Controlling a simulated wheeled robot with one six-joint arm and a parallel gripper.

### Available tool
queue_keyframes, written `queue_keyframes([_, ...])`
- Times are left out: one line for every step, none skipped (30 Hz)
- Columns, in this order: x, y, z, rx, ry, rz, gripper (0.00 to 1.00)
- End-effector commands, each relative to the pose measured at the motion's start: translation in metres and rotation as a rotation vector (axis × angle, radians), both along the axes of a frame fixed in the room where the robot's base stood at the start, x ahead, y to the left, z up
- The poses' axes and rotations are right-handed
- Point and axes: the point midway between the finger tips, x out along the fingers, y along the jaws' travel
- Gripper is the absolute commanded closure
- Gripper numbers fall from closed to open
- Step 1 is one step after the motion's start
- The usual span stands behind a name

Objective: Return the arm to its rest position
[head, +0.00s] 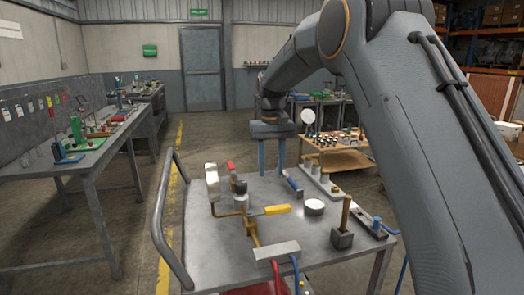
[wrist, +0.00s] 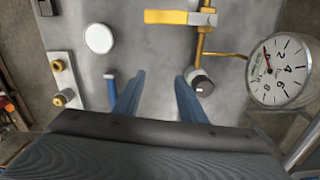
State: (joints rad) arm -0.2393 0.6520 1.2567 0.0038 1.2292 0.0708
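My arm reaches over a grey cart top (head: 205,245) from the right in the head view. My gripper (head: 272,172) points down above the cart's far part, and its two blue fingers stand apart. In the wrist view my gripper (wrist: 155,88) shows a clear gap between the fingers, with only the bare grey top seen through it. Nothing is held. A blue-handled item (wrist: 111,88) shows just left of the left finger, and a dark round knob (wrist: 203,86) shows just right of the right finger.
Brass piping with a gauge (head: 212,182), a yellow handle (head: 277,209) and a red handle (head: 230,167) rises from the cart. A white disc (head: 314,207) and a block with an upright rod (head: 342,238) stand nearby. A cart rail (head: 160,220) edges the left. A wooden-topped table (head: 345,160) stands behind.

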Motion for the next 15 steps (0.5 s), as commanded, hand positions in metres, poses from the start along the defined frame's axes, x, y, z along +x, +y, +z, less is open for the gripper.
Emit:
queue_keyframes([-0.018,-0.016,0.000,0.000,0.003,-0.013,0.62])
queue_keyframes([-0.028,-0.024,-0.001,0.000,0.002,-0.020,0.62])
queue_keyframes([-0.042,-0.035,-0.004,0.000,0.002,-0.029,0.62])
queue_keyframes([-0.053,-0.043,-0.006,0.000,0.001,-0.034,0.62])
queue_keyframes([-0.064,-0.051,-0.008,0.001,0.001,-0.041,0.62])
queue_keyframes([-0.079,-0.061,-0.012,0.001,0.001,-0.050,0.62])
queue_keyframes([-0.092,-0.068,-0.015,0.001,0.002,-0.056,0.62])
queue_keyframes([-0.105,-0.076,-0.017,0.001,0.002,-0.063,0.62])
queue_keyframes([-0.123,-0.086,-0.021,0.001,0.002,-0.073,0.62])
queue_keyframes([-0.136,-0.092,-0.024,0.001,0.001,-0.079,0.62])
queue_keyframes([-0.150,-0.099,-0.027,0.001,0.001,-0.086,0.62])
queue_keyframes([-0.170,-0.108,-0.031,0.001,0.001,-0.095,0.62])
queue_keyframes([-0.185,-0.114,-0.035,0.001,0.001,-0.101,0.62])
queue_keyframes([-0.201,-0.120,-0.038,0.001,0.002,-0.107,0.62])
queue_keyframes([-0.222,-0.127,-0.043,0.001,0.002,-0.116,0.62])
